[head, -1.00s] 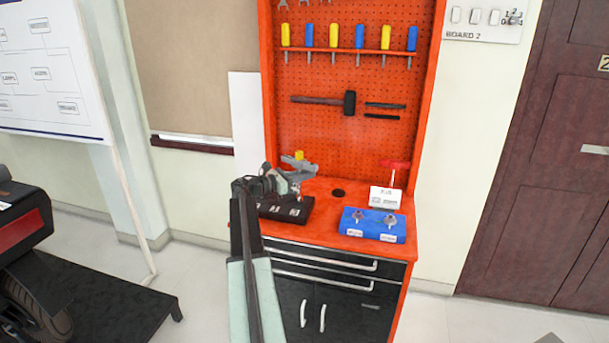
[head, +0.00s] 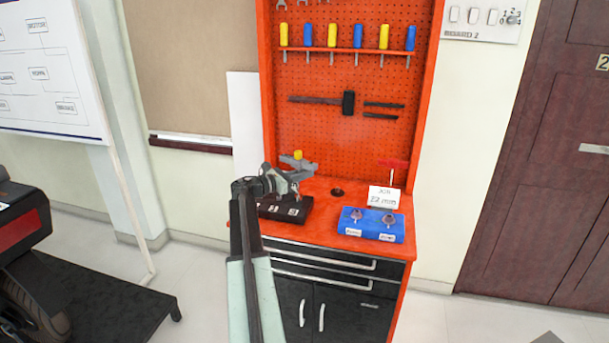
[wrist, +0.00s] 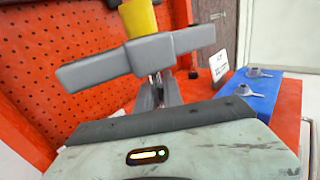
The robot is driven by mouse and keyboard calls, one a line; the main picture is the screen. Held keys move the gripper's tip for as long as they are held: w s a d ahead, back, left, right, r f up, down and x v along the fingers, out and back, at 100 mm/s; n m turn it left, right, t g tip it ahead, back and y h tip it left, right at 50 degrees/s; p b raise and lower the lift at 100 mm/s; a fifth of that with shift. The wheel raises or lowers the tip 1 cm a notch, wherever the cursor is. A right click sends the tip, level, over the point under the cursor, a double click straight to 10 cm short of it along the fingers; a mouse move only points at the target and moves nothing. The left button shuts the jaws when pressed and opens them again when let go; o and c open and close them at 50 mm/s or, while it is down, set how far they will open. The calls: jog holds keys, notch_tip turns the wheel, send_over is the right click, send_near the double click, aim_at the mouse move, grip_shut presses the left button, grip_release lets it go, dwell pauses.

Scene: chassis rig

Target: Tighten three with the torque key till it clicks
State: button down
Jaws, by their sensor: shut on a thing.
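My gripper (head: 287,178) is shut on a grey cross-handled key (head: 297,165) with a yellow top, held above the bench. In the wrist view the key's wide grey bar (wrist: 140,58) and yellow top (wrist: 138,17) stand just ahead of the gripper. A black block (head: 270,210) with small white number labels sits below the gripper, partly hidden by my arm. The key's lower end is close over the right side of this block; I cannot tell whether it touches.
A blue block (head: 371,232) with two grey winged pieces stands at right on the orange bench. Behind it are a white card (head: 384,197) and a red-handled tool (head: 392,164). The pegboard (head: 330,75) with a hammer and drivers rises behind. A round hole (head: 337,192) lies mid-bench.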

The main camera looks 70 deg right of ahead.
jog(key=shift+r, duration=0.15)
jog(key=shift+r+p, duration=2.35)
jog(key=shift+p, duration=0.05)
